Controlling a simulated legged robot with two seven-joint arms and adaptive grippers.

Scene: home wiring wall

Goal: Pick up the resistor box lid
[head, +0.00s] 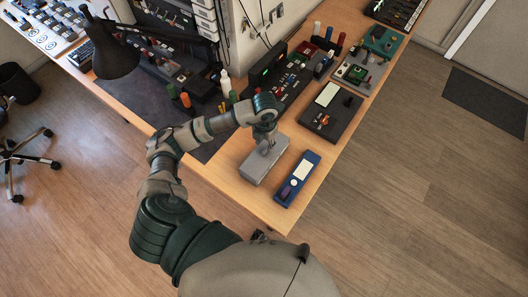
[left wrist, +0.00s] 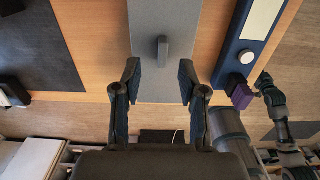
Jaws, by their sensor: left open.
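The resistor box is a long grey box near the table's front edge in the head view. Its flat grey lid (head: 256,168) has a small upright handle, and the lid also fills the top middle of the left wrist view (left wrist: 165,18). The handle (left wrist: 162,50) stands in front of the gap between my left fingers. My left gripper (head: 267,147) points down over the box, open and empty, with its fingers (left wrist: 158,82) apart on either side of the handle's line. A dark jointed part, apparently my right gripper (left wrist: 268,88), shows at the right of the wrist view; its jaw state is unclear.
A blue meter (head: 297,178) with a white screen and purple block lies close to the right of the box. A black device (head: 331,111) lies behind it. A dark mat (head: 205,150) lies to the left, and a black lamp (head: 115,58) hangs over the table. Bare wood surrounds the box.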

